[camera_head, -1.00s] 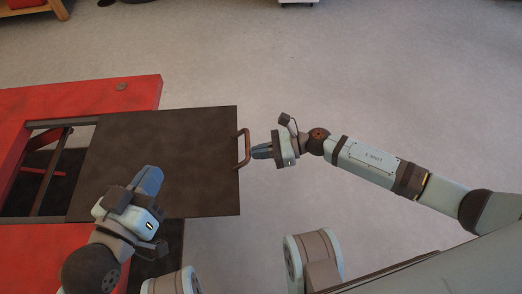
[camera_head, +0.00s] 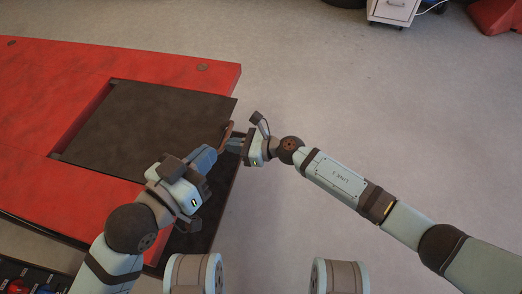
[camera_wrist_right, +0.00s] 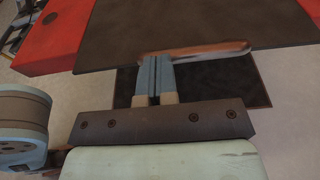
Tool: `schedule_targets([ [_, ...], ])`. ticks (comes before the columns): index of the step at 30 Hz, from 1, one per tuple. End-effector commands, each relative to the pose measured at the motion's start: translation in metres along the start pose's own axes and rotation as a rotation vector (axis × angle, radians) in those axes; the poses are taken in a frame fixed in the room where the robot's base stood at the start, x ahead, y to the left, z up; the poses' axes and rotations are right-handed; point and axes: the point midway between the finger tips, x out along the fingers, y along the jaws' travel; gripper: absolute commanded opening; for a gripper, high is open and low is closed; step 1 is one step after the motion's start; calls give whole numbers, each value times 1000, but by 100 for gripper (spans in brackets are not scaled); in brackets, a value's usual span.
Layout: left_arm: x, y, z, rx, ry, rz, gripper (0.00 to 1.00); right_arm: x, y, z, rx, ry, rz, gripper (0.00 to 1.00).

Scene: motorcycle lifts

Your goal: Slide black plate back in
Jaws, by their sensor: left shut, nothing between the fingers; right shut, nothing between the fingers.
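The black plate (camera_head: 145,120) lies in the opening of the red lift platform (camera_head: 110,62), its right edge close to the platform's right edge. It also shows at the top of the right wrist view (camera_wrist_right: 190,22). Its brown handle (camera_wrist_right: 205,49) is on that right edge. My right gripper (camera_head: 233,145) is shut and empty, its fingertips (camera_wrist_right: 156,60) at the handle, seemingly touching it.
A dark lower surface (camera_head: 222,190) extends below the platform's near right side. A white drawer cabinet (camera_head: 394,10) stands far back on the right. The grey floor (camera_head: 360,90) right of the platform is clear.

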Motion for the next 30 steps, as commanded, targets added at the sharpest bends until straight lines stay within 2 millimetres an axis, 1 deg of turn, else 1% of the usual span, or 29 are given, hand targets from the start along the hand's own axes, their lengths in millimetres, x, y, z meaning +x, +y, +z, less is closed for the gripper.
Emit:
schedule_targets([
  [1,1,-2,-1,16,12,1,0,12,0,1,-1,-1,2,0],
  [3,1,-3,-4,34,26,3,0,25,0,4,-2,0,2,0],
  [6,1,-4,-6,50,36,4,0,38,0,7,-2,0,1,0],
  [10,3,-4,-8,60,43,4,0,48,0,9,0,1,0,0],
  [15,4,-5,-9,67,48,4,0,53,0,11,0,0,-1,0],
  [22,4,-5,-7,65,43,3,0,55,0,13,-1,-3,-1,0],
  [26,4,-5,-5,64,39,3,0,55,0,13,-2,-4,-2,0],
  [30,3,-5,-4,63,38,2,0,50,-4,14,-3,-4,-4,0],
])
